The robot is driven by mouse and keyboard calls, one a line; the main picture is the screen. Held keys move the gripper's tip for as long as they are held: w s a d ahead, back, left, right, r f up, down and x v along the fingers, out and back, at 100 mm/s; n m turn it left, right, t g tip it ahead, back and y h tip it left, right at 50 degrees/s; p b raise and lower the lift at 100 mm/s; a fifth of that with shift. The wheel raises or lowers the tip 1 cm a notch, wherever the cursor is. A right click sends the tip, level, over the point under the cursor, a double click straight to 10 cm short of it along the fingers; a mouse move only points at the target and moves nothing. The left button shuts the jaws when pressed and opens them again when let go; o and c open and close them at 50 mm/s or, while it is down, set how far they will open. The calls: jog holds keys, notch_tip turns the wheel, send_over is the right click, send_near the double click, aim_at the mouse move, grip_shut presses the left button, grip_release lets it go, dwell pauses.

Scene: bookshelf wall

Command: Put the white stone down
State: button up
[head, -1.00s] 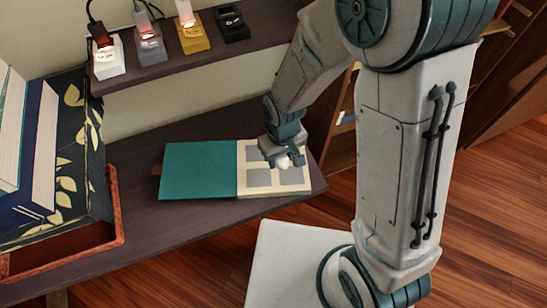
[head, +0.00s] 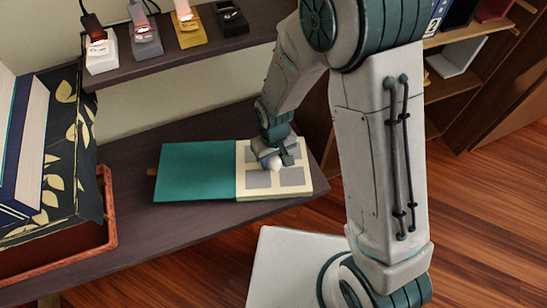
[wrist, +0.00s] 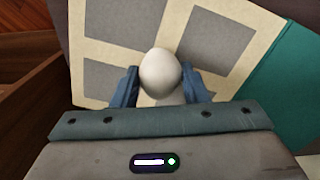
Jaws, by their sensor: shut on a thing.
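The white stone (wrist: 160,74) is smooth and egg-shaped. In the wrist view it sits between the two blue fingers of my gripper (wrist: 159,88), which is shut on it. In the head view the stone (head: 275,163) shows as a small white spot at the tip of my gripper (head: 277,160). It is over the cream right-hand page of the open book (head: 243,185), among the grey rectangles. I cannot tell whether the stone touches the page.
The book's teal left side (head: 195,172) is bare, and it lies on a dark shelf (head: 130,215). An orange-rimmed tray (head: 112,215) with large books stands at the left. Several small blocks with cables line the upper shelf (head: 165,63).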

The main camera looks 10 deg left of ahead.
aim_at(274, 158)
jog(key=o, duration=1.1)
jog(key=shift+c, duration=0.2)
notch_tip(274, 158, up, 12)
jog(key=p, duration=0.5)
jog(key=shift+r, duration=0.15)
jog(key=shift+d, duration=0.1)
jog(key=s+d+r+m, duration=0.3)
jog(key=d+r, duration=0.3)
jog(key=d, duration=0.5)
jog(key=s+d+r+m+t, duration=0.1)
jog(key=s+d+r+m, duration=0.3)
jog(key=d+r, duration=0.3)
jog(key=d, duration=0.4)
jog(key=shift+s+r, duration=0.15)
jog(key=shift+s, duration=0.05)
